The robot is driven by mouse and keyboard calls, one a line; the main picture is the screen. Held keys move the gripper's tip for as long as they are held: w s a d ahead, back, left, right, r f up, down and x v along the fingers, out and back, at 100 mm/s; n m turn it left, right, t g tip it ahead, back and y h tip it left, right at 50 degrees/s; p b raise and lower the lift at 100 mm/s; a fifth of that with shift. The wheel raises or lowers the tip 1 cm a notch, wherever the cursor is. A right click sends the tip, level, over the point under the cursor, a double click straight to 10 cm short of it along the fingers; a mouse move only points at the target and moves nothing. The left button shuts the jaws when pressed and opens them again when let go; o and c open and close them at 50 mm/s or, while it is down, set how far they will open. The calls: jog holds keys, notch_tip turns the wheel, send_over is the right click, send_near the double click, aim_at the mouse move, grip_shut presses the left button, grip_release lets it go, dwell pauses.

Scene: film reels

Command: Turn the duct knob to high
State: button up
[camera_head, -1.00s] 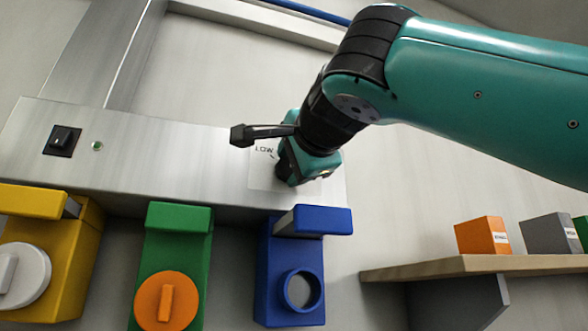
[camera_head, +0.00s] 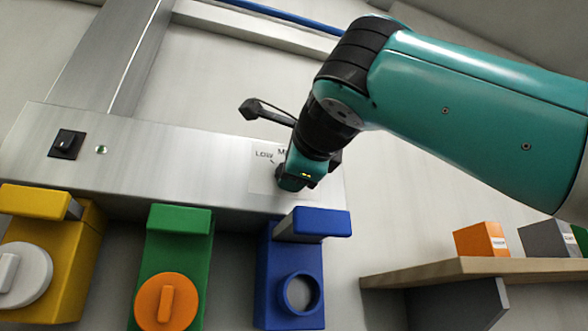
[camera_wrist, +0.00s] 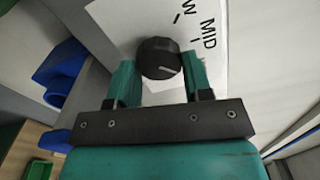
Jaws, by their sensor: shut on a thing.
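The duct knob (camera_wrist: 158,57) is a round, dark knob on a white label plate (camera_wrist: 110,18). The plate shows the end of LOW and MID with tick marks in the wrist view. HIGH cannot be seen. A light line shows on the knob's face, but I cannot tell which setting it marks. My gripper (camera_wrist: 161,64) has its teal fingers on both sides of the knob, shut on it. In the head view my gripper (camera_head: 293,181) is against the label plate (camera_head: 262,178), hiding the knob and much of the lettering.
A wooden shelf (camera_head: 450,269) with boxes is at the right.

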dwell(0.3)
jog(key=o, duration=0.9)
jog(key=p+v, duration=0.1)
jog(key=v, duration=1.6)
jog(key=shift+s+d+r+p, duration=0.1)
jog(key=shift+s+p, duration=0.15)
jog(key=shift+p, duration=0.1)
